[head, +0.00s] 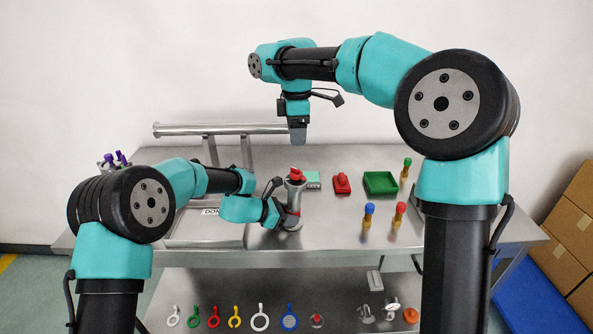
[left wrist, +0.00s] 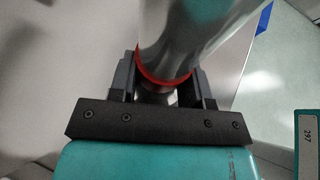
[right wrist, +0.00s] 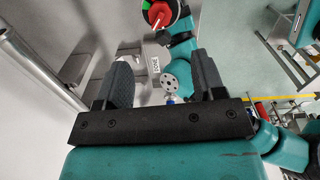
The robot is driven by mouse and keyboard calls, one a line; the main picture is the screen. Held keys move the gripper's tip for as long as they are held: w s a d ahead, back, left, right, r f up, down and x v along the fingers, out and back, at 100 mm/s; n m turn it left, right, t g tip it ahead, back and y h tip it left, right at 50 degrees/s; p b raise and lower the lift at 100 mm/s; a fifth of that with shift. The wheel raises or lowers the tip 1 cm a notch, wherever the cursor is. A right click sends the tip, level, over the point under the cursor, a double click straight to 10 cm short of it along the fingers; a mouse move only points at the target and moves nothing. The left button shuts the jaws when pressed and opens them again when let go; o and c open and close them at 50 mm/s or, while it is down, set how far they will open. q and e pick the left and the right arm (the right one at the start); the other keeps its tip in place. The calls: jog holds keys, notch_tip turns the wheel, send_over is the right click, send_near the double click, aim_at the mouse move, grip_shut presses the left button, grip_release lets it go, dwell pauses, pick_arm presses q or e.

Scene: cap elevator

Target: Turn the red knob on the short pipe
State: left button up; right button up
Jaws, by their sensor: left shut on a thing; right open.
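The short silver pipe (head: 293,206) is upright at the table's middle, with the red knob (head: 296,173) on its top end. My left gripper (head: 283,213) is shut around the pipe below the knob; the left wrist view shows the pipe (left wrist: 180,35) with a red ring between its fingers (left wrist: 163,88). I cannot tell whether the pipe's foot rests on the table. My right gripper (head: 297,136) is open and empty, pointing down above and behind the knob. In the right wrist view the red knob (right wrist: 158,14) lies beyond the open fingers (right wrist: 163,75), near the top edge.
A long horizontal pipe (head: 215,129) on supports stands behind. A teal box (head: 313,180), a red object (head: 341,184) and a green tray (head: 380,183) lie to the right, with several coloured-top pegs (head: 367,221). A labelled tray (head: 185,235) is at left.

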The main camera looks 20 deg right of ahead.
aim_at(297, 169)
jog(key=shift+f, duration=0.1)
notch_tip(297, 169, down, 12)
jog(key=shift+r, duration=0.1)
dwell(0.6)
jog(key=c, duration=0.9)
jog(key=shift+c, duration=0.2)
